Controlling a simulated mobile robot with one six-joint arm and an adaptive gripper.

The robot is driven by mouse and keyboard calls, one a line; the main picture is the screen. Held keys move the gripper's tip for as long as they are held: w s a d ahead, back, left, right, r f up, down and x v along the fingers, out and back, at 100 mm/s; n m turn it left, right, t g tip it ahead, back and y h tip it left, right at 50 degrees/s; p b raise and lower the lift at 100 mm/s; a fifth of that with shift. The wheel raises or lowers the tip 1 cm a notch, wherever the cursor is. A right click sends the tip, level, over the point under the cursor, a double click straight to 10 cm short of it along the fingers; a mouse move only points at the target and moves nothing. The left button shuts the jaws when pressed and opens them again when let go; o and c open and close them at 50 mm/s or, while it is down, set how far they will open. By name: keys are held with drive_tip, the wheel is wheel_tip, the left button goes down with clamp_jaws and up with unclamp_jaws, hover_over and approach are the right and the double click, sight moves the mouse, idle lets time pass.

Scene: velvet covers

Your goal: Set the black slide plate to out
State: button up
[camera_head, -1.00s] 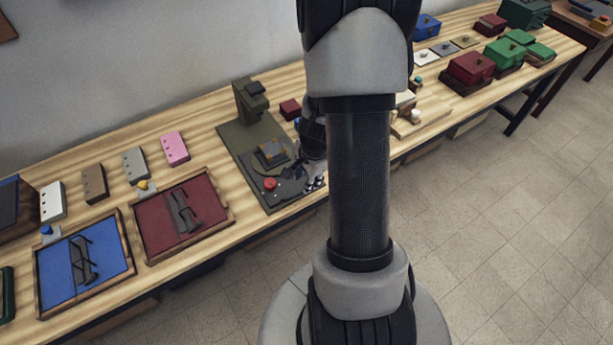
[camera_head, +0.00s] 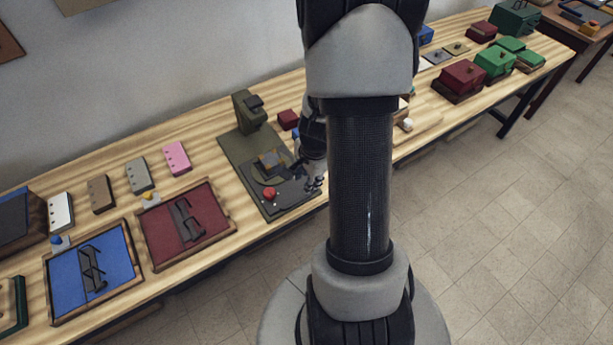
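An olive-grey press-like machine (camera_head: 248,112) stands on the wooden bench, with an upright column at its back. A dark slide plate (camera_head: 288,197) lies on the front of its base, with a red knob (camera_head: 269,194) at its left. A small block with a yellowish part (camera_head: 271,160) sits on the base behind the plate. My gripper (camera_head: 315,186) is at the right side of the dark plate, pointing down. It is small and partly hidden by my arm, so its opening and any contact are unclear.
A maroon tray (camera_head: 165,259) and a blue tray (camera_head: 134,276), each holding dark items, lie left of the machine. Several small blocks, one pink (camera_head: 177,158), stand behind them. A dark red box (camera_head: 288,119) is behind my gripper. My arm hides the bench's middle.

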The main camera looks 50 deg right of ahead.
drive_tip(key=r+p, duration=0.1)
drive_tip(key=r, duration=0.1)
drive_tip(key=s+r+p, duration=0.1)
drive_tip(key=r+p, duration=0.1)
drive_tip(key=shift+a+r+p, duration=0.1)
drive_tip(key=shift+r+p, duration=0.2)
drive_tip(key=shift+r, duration=0.05)
idle(0.4)
wheel_tip(320, 180, up, 12)
drive_tip(key=s, duration=0.2)
drive_tip(key=shift+a, duration=0.2)
drive_tip(key=shift+f, duration=0.15)
idle(0.4)
